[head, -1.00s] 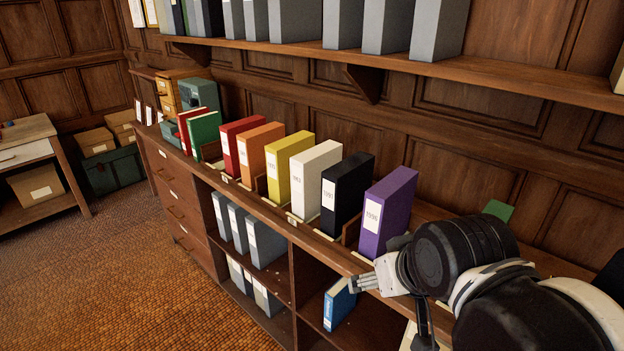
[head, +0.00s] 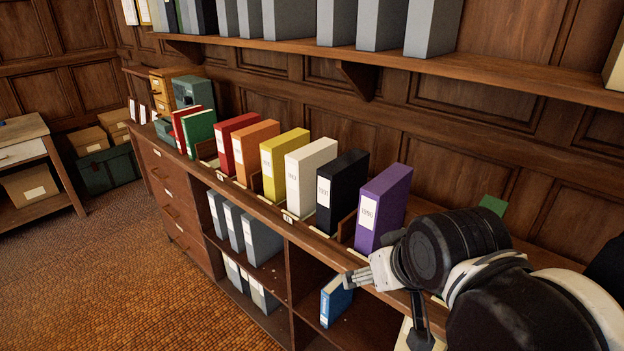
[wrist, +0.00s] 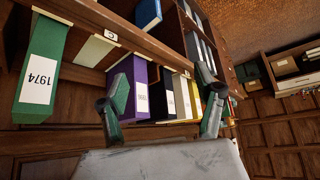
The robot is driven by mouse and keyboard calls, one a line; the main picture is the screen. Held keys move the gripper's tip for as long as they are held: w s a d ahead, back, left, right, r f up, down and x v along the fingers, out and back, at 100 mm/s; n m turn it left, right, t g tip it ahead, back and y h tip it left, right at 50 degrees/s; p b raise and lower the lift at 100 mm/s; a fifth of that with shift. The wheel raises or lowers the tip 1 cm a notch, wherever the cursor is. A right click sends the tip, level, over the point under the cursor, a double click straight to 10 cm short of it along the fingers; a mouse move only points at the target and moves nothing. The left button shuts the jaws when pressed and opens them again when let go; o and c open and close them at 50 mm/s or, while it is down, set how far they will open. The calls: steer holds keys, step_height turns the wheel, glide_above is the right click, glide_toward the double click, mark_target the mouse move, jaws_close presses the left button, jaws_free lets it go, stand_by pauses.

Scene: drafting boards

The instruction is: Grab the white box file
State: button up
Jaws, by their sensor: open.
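The white box file (head: 314,180) stands upright on the counter in the head view, between the yellow box file (head: 288,168) and the black box file (head: 346,188). It also shows small in the wrist view (wrist: 181,97), partly hidden behind the black file. My gripper (head: 354,281) is at the counter's front edge, to the right of the white file and just in front of the purple box file (head: 386,207). In the wrist view my gripper (wrist: 163,108) has its two fingers apart with nothing held between them.
Orange (head: 256,150) and red (head: 236,141) files stand left of the yellow one. Low wooden dividers separate the files. A green file marked 1974 (wrist: 45,70) is near my gripper. A blue file (head: 335,300) lies tilted in the cubby below. A shelf (head: 480,74) overhangs the counter.

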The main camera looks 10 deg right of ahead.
steer(key=w+r+n+g+p, duration=0.2)
steer(key=w+r+n, duration=0.5)
steer(key=w, duration=0.6)
steer(key=w+r+n+g+p, duration=0.15)
steer(key=w+r+n, duration=0.35)
steer(key=w+r, duration=0.5)
steer(key=n+g+p, duration=0.3)
steer(key=n+p, duration=0.2)
steer(key=n, duration=0.7)
glide_above(310, 148)
steer(key=f, duration=0.8)
steer(key=shift+s+a, duration=0.2)
steer(key=shift+a, duration=0.1)
steer(key=shift+w+d+f+n+g, duration=0.25)
steer(key=shift+w+d+f+n, duration=0.05)
steer(key=shift+f+n, duration=0.1)
step_height(310, 148, down, 6)
steer(key=shift+f+p, duration=0.1)
steer(key=shift+p, duration=0.3)
steer(key=shift+d+f+p, duration=0.2)
steer(key=shift+f+p, duration=0.2)
steer(key=shift+f, duration=1)
steer(key=shift+d+f+p, duration=0.2)
steer(key=shift+f+p, duration=0.15)
steer(key=shift+f, duration=1.05)
steer(key=shift+c, duration=0.5)
